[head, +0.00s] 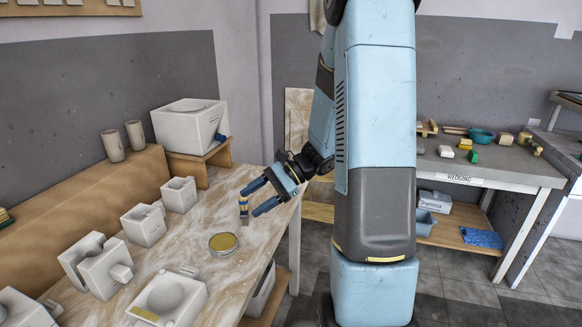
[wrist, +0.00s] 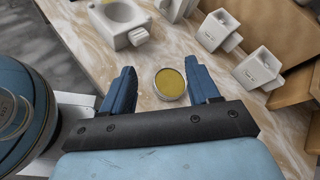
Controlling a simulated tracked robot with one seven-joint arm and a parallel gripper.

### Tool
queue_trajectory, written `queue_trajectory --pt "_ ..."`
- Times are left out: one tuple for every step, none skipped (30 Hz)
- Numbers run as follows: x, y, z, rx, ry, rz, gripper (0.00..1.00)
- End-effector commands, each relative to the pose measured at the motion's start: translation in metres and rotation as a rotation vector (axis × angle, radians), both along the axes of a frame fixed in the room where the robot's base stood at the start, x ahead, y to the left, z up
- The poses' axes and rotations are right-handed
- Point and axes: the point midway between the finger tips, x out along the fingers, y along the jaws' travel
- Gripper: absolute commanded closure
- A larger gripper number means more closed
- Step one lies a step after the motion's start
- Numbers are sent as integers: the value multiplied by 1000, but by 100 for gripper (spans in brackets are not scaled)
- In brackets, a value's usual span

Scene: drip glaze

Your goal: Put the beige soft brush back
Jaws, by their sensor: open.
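In the wrist view my gripper (wrist: 163,88) is open with nothing held, and I cannot make out the brush there.
A round yellow-topped tin (head: 223,244) sits on the table, and it shows between the fingers in the wrist view (wrist: 170,84). Several white moulds (head: 144,224) line the table's left. A wedging table (head: 484,165) with tools and a teal bowl (head: 481,136) stands at right.

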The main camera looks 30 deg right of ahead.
Motion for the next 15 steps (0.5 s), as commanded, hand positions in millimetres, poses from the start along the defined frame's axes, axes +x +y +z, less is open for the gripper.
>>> queue_trajectory --pt "-7 5 9 -44 -29 40 40" --pt "-12 8 13 -69 -43 63 40" --pt "-17 11 18 -102 -63 95 40" --pt "-22 12 21 -128 -78 117 40" --pt "-26 14 25 -155 -93 139 40" --pt "-32 17 30 -187 -112 169 40" --pt "-37 18 33 -212 -128 190 40" --pt "-41 19 37 -238 -144 212 40" --pt "-47 21 41 -273 -165 240 40" --pt "-51 22 45 -297 -181 260 40" --pt "-55 23 48 -323 -198 282 40" --pt "-61 24 52 -358 -221 309 40" --pt "-65 24 56 -383 -238 327 40" --pt "-69 25 59 -408 -256 347 40" --pt "-74 25 63 -442 -280 373 40"
